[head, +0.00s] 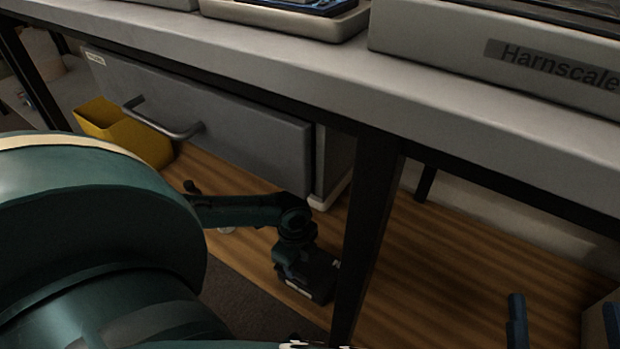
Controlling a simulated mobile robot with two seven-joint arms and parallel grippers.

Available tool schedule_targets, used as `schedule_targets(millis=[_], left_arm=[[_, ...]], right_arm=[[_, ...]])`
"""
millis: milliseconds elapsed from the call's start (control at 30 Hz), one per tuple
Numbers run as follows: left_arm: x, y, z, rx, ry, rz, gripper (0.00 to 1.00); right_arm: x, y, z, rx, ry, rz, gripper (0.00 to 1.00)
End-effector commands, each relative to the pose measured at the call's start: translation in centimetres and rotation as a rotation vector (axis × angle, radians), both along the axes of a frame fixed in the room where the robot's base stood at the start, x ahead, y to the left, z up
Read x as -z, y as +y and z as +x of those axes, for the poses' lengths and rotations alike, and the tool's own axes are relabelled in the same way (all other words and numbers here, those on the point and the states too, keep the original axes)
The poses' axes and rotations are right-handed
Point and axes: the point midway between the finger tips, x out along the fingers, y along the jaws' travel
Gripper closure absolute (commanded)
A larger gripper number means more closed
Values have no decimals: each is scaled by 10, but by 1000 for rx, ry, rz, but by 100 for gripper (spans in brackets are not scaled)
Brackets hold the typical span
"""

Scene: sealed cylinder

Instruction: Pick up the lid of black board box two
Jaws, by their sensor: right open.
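My left gripper (305,270) is at the end of the green arm that comes in from the left. It hangs low, below the worktop and in front of the wood-striped floor. A flat black shape with small pale marks (318,284) shows at its end. I cannot tell whether this is the box lid or part of the gripper, and its fingers cannot be made out. A small black and white part at the bottom edge (315,346) seems to belong to my right gripper and is mostly cut off. No box labelled two can be made out.
A grey worktop (300,75) crosses the view, with a dark table leg (367,230) close to the left gripper. A grey drawer (215,120) and a yellow bin (122,130) are at the left. Two blue upright rods (516,322) show at the lower right.

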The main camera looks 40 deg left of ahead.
Motion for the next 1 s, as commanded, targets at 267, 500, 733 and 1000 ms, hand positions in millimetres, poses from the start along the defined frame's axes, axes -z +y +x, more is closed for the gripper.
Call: schedule_targets(millis=[267, 500, 733, 1000], left_arm=[[26, -3, 1, 0, 0, 0, 62], [54, -5, 1, 0, 0, 1, 62], [57, -5, 1, 1, -1, 2, 62], [57, -5, 1, 0, -1, 1, 75]], right_arm=[[-15, -2, 6, -3, -148, -12, 20], [-44, -5, 6, -5, -373, -34, 20], [-53, -6, 4, -5, -420, -38, 20], [-53, -6, 4, -5, -418, -38, 20]])
